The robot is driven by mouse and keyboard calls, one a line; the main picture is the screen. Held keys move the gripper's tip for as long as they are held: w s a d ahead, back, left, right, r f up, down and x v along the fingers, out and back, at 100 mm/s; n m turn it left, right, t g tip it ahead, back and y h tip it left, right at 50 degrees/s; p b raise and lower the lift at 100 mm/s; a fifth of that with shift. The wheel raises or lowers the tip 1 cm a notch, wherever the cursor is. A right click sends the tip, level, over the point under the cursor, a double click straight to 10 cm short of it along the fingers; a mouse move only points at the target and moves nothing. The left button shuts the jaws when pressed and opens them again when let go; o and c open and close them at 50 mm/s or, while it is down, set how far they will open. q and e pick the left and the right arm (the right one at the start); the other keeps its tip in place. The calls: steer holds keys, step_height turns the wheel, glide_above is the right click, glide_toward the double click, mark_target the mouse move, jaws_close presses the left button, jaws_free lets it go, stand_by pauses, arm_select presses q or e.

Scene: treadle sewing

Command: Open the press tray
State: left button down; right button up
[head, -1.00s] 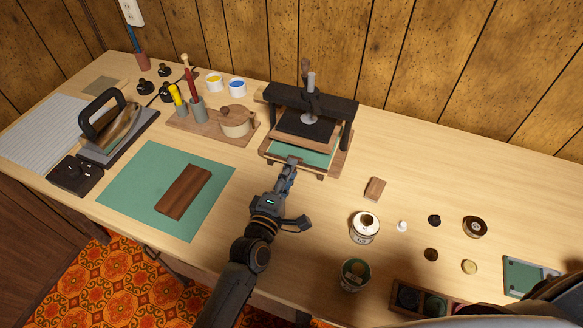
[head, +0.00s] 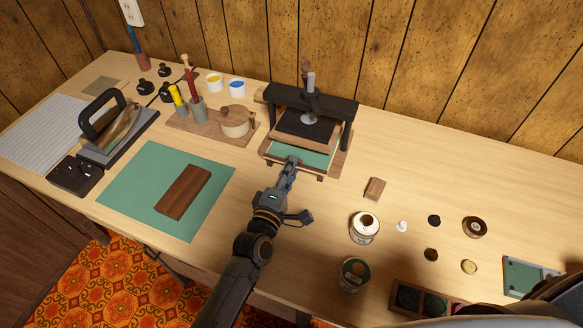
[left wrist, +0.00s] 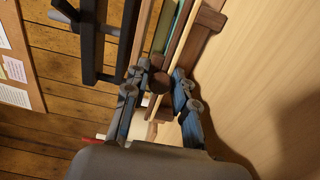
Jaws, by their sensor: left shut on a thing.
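The press (head: 345,108) stands at the back of the table, with a dark top beam, a central screw and a dark plate. Its press tray (head: 318,159), green with a wooden rim, shows below the plate at the front. My left gripper (head: 290,162) reaches the front edge of the tray. The fingers partly hide the knob. My right gripper does not show.
A wooden block (head: 375,188) lies right of the press, with cans (head: 364,228) in front. A pot (head: 235,122) on a wooden board stands to the left. A green mat (head: 130,185) with a brown block (head: 184,192) lies at front left.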

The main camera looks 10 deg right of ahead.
arm_select(q)
steer(key=p+v, duration=0.4)
steer(key=v, duration=1.1)
steer(key=shift+s+a, duration=0.25)
steer(key=c, duration=1.5)
jaws_free()
steer(key=shift+o, duration=0.3)
steer(key=v, duration=1.2)
